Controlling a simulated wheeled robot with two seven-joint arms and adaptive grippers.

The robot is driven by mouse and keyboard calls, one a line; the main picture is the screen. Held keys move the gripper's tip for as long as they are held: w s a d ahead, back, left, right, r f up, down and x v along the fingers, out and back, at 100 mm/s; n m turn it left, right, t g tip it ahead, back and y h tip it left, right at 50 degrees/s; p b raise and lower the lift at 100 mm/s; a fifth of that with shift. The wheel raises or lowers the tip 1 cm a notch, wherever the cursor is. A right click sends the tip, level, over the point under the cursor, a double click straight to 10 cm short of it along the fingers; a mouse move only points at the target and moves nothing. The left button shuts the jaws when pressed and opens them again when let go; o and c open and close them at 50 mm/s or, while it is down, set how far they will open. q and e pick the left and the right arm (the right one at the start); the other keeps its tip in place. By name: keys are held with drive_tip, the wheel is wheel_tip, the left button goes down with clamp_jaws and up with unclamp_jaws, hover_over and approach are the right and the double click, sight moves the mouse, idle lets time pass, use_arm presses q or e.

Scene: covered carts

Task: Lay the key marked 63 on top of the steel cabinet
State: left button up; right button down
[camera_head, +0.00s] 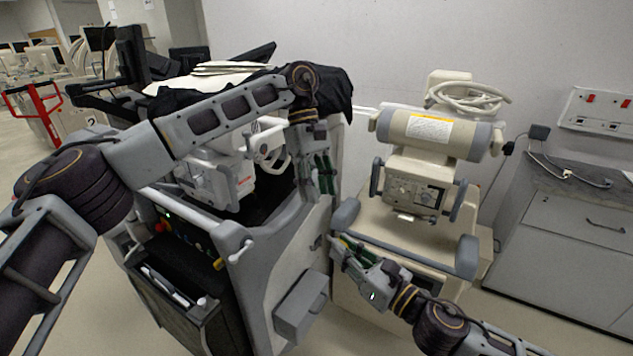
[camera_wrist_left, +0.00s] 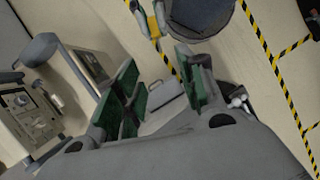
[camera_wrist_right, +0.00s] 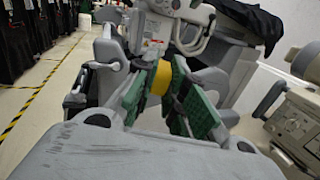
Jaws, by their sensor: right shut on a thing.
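My right gripper (camera_head: 340,246) is low in front of the beige machine, beside the grey cart. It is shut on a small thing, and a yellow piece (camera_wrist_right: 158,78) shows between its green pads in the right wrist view. This looks like the key's tag, but no number is readable and the metal of the key is not visible. My left gripper (camera_head: 322,178) is higher, beside the grey cart. Its green-padded fingers are apart and empty in the left wrist view (camera_wrist_left: 162,88). The steel cabinet (camera_head: 568,211), grey with a flat darker top, stands at the right wall.
A cable and a dark plug (camera_head: 540,132) are at the cabinet's back left. The beige machine (camera_head: 423,190) stands between my right gripper and the cabinet. The grey cart (camera_head: 290,255), partly under a black cover (camera_head: 335,88), is close to both grippers.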

use_arm(q)
drive_tip(key=shift+x, duration=5.3)
clamp_jaws()
use_arm(e)
drive_tip(key=c, duration=1.4)
unclamp_jaws()
drive_tip(key=shift+f, duration=0.15)
